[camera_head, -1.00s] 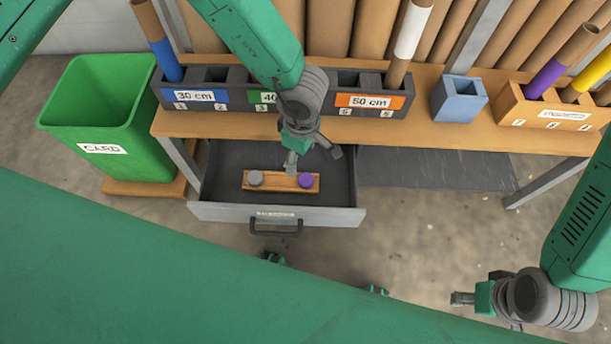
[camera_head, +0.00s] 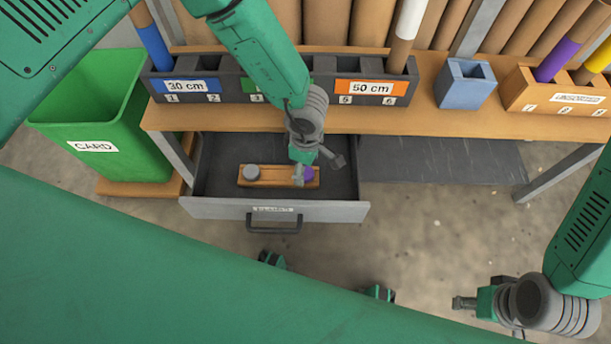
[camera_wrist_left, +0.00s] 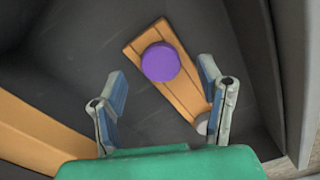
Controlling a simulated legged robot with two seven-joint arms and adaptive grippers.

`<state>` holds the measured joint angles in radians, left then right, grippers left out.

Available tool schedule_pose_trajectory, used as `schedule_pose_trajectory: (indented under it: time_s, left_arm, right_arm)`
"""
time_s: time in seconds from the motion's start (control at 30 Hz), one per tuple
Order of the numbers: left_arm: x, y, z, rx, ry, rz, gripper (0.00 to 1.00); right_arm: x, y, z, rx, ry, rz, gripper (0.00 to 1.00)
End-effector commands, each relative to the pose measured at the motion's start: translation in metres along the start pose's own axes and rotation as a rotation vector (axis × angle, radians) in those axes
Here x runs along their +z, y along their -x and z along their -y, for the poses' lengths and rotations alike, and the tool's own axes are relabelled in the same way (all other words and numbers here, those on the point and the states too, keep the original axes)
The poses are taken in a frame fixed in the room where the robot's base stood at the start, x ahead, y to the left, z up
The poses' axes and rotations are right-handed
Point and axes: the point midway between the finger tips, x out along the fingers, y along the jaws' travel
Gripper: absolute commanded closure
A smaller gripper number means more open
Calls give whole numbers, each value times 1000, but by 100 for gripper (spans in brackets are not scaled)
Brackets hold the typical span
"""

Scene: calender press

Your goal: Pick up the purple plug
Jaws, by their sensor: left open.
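The purple plug (camera_head: 309,174) is a short round disc on a small wooden holder (camera_head: 275,183) in the open drawer. My left gripper (camera_head: 300,174) is over the holder's right end and hides part of the plug in the head view. In the left wrist view the purple plug (camera_wrist_left: 160,62) shows whole, ahead of the gap between the open, empty fingers of my left gripper (camera_wrist_left: 163,78). I cannot tell exactly how high the fingers are above it. My right gripper (camera_head: 465,302) is at the lower right, far from the drawer; its finger gap is unclear.
A grey plug (camera_head: 252,171) sits on the holder's left end. A green bin (camera_head: 70,115) stands left.

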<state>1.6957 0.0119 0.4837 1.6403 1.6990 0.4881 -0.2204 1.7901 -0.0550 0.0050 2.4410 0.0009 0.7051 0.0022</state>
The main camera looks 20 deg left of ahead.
Motion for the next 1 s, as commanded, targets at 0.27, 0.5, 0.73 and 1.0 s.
schedule_pose_trajectory:
  time_s: [0.27, 0.5, 0.73, 1.0]
  left_arm:
    - [-3, -29, 0, 1, 1, 3, 39]
    - [-2, -28, 0, 1, 1, 3, 77]
    - [-1, -28, 0, 0, 1, 3, 79]
    - [0, -9, 0, 2, 1, 8, 82]
  right_arm:
    - [1, -17, 0, 0, -1, 1, 60]
    - [1, -15, 0, 0, 0, 0, 60]
    - [1, -16, 0, 0, 0, 0, 60]
    - [1, -6, 0, 0, -1, 1, 60]
